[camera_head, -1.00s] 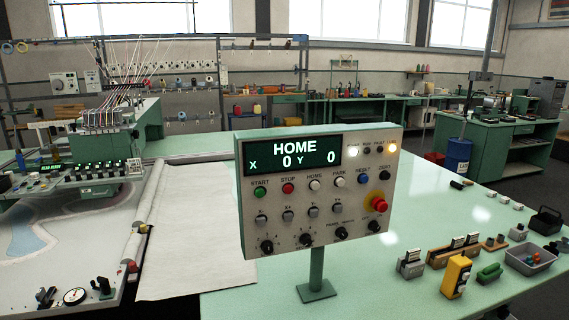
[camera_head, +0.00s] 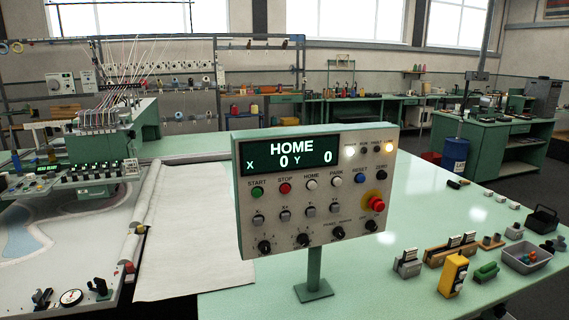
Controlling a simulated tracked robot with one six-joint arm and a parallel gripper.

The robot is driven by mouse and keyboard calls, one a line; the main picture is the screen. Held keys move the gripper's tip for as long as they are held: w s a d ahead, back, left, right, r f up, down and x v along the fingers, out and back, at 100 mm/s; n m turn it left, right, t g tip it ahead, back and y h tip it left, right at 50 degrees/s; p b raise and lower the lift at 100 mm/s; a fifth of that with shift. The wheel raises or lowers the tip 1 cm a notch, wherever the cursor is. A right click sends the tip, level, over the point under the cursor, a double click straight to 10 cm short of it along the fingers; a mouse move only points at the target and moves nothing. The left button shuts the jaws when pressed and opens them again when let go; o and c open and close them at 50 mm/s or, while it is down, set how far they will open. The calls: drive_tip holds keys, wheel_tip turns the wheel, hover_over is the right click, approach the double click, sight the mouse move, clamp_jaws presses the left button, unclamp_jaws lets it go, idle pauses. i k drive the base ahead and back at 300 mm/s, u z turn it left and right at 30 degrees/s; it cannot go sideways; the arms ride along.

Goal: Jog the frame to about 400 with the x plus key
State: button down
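The control panel (camera_head: 350,222) stands on a green post above the table. A row of small grey jog keys sits below the coloured buttons. The x plus key (camera_head: 284,215) appears to be the second from the left, though its label is tiny. Above the row are the green START button (camera_head: 257,193), red STOP button (camera_head: 285,188), blue RESET button (camera_head: 360,178) and others. The tufting frame (camera_head: 60,225) with its cloth lies at the left. My gripper is not in view.
A red emergency stop (camera_head: 376,203) juts from the panel's right side, with rotary knobs along the bottom. A yellow box (camera_head: 453,274), small fixtures and a grey tray (camera_head: 527,257) stand at the right of the green table (camera_head: 420,215). The table right behind the panel is clear.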

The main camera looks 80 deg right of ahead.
sight(286, 217)
drive_tip(key=k, duration=1)
drive_tip(key=z, duration=0.65)
drive_tip(key=i, duration=0.3)
drive_tip(key=z, duration=0.15)
